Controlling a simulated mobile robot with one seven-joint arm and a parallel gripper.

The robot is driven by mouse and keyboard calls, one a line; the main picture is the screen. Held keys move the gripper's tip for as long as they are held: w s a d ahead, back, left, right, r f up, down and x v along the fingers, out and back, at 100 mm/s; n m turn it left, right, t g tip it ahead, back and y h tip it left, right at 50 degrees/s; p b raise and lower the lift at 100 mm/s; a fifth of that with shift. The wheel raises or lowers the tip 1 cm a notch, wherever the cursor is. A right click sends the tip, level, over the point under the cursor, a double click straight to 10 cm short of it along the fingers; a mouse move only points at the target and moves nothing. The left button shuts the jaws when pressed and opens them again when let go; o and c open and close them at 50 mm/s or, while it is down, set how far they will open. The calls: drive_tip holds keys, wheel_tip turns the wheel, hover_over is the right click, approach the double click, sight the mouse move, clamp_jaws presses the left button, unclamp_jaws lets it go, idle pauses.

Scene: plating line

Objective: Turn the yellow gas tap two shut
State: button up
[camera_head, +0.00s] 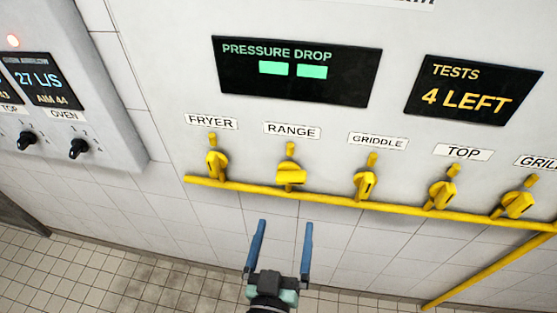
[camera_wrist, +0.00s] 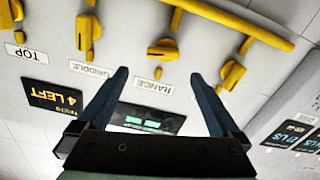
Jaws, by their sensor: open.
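Yellow gas taps sit in a row along a yellow pipe on the white wall panel. The second from the left in the head view, labelled RANGE (camera_head: 291,175), has its handle lying crosswise to the stem. The FRYER tap (camera_head: 216,163) and GRIDDLE tap (camera_head: 364,184) have handles closer to upright. My gripper (camera_head: 285,224) is open and empty, below the RANGE tap in the head view and apart from it. In the upside-down wrist view, the RANGE tap (camera_wrist: 163,50) shows between and beyond my fingertips (camera_wrist: 159,73).
The TOP tap (camera_head: 441,192) and another tap (camera_head: 516,205) stand to the right. The yellow pipe (camera_head: 325,196) runs just below the taps. Displays read PRESSURE DROP (camera_head: 297,78) and TESTS 4 LEFT (camera_head: 470,93). An oven control box (camera_head: 92,110) juts out at left.

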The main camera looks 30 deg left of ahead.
sight(290, 184)
drive_tip(key=p+x, duration=0.1)
drive_tip(key=x, duration=0.3)
drive_tip(key=p+x, duration=0.1)
drive_tip(key=x, duration=0.3)
drive_tip(key=p+x, duration=0.1)
drive_tip(key=x, duration=0.3)
drive_tip(key=shift+w+a, duration=0.25)
drive_tip(key=shift+a, duration=0.2)
drive_tip(key=c, duration=1.2)
drive_tip(key=shift+o, duration=0.2)
drive_tip(key=shift+m+b, duration=0.35)
drive_tip(key=shift+m, duration=0.95)
drive_tip(key=o, duration=1.2)
drive_tip(key=shift+c, duration=0.2)
